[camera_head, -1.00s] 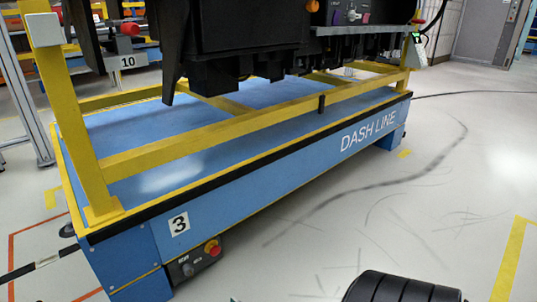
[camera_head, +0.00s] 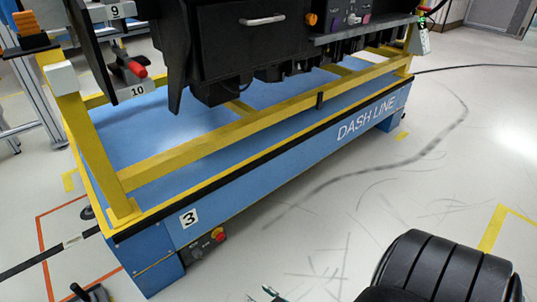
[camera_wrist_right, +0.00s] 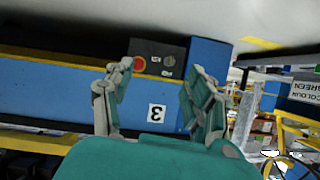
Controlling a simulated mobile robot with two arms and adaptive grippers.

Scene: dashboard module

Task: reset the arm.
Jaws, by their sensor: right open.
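My right gripper (camera_wrist_right: 157,88) is open in the right wrist view, its two teal and grey fingers apart with nothing between them. Behind it is the blue side of the dash line stand, with a "3" label (camera_wrist_right: 157,116) upside down and a red button (camera_wrist_right: 139,63). In the head view, only a small grey tip of it (camera_head: 270,292) shows at the bottom edge. A black rounded part of my right arm (camera_head: 445,270) fills the lower right.
The blue stand (camera_head: 270,165) with yellow rails carries a black dashboard module (camera_head: 255,45). A red-button control box (camera_head: 208,246) hangs low on its near end. A dark object (camera_head: 88,292) is at the bottom left edge. Floor right of the stand is clear.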

